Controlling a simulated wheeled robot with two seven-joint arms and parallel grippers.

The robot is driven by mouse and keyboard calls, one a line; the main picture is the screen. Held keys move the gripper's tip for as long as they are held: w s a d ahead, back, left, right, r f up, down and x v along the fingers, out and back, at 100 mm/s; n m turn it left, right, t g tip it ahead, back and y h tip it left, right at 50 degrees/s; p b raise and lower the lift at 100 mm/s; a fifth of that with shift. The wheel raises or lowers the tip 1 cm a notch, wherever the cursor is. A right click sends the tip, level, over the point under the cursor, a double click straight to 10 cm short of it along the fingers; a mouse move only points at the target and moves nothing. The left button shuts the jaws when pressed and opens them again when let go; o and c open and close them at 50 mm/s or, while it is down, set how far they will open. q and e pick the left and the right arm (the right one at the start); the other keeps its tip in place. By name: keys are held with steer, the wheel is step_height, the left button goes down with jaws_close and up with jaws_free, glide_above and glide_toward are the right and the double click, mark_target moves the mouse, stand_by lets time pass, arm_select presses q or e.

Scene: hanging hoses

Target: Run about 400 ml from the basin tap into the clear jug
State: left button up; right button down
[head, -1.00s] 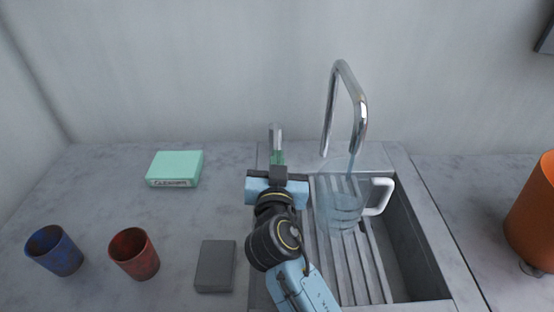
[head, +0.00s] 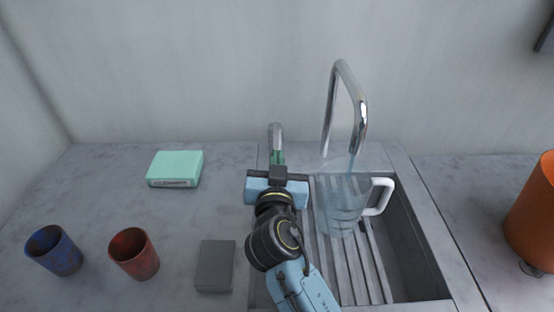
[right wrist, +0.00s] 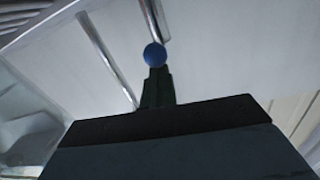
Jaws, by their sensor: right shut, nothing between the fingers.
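The clear jug (head: 338,205) with a white handle (head: 378,196) stands upright on the ribbed rack in the basin. The chrome tap (head: 343,75) arches over it, and a thin pale stream (head: 353,162) falls from its spout into the jug. Bluish water shows in the jug; I cannot read its amount. My right gripper (head: 278,160) is shut and empty, its fingertips at the upright chrome lever (head: 275,133) left of the tap. The right wrist view shows the shut fingers (right wrist: 155,85) against a blue ball (right wrist: 154,54); touching is likely but unclear. My left gripper is out of view.
The basin (head: 408,250) has free room right of the rack. On the left counter are a green box (head: 175,167), a blue cup (head: 55,250), a red cup (head: 134,254) and a grey block (head: 215,266). An orange container (head: 535,215) stands far right.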

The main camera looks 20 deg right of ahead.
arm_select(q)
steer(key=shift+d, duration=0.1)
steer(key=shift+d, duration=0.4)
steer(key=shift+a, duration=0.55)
arm_select(e)
steer(key=shift+s+a+f, duration=0.1)
